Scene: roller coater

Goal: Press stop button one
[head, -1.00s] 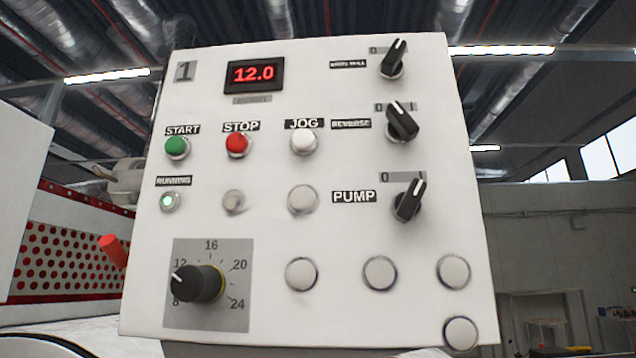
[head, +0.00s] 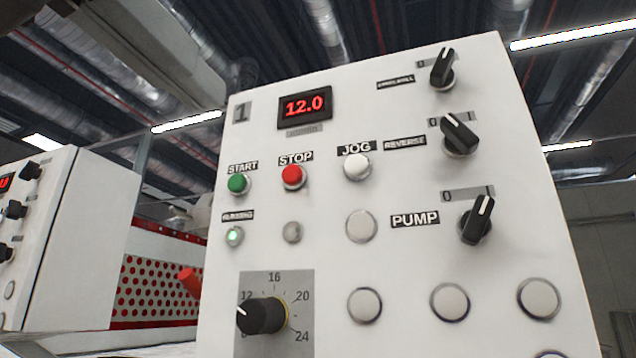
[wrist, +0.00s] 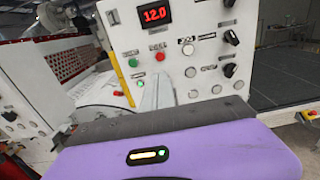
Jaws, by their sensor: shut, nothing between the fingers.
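The control panel (head: 330,225) marked 1 fills much of the head view. Its red STOP button (head: 292,175) sits between the green START button (head: 238,184) and the white JOG button (head: 357,167). The STOP button also shows in the wrist view (wrist: 160,57), unobstructed. My gripper (wrist: 162,94) shows only in the wrist view, below and in front of the panel, with its purple body across the bottom. It is shut and empty, apart from the STOP button. The fingertips are hard to make out.
The display (head: 305,106) reads 12.0 and the running light (head: 234,236) glows green. A black speed dial (head: 262,316) is below, and black selector switches (head: 476,220) are at right. A second panel (head: 85,230) stands at left, beside a red perforated guard (head: 160,285).

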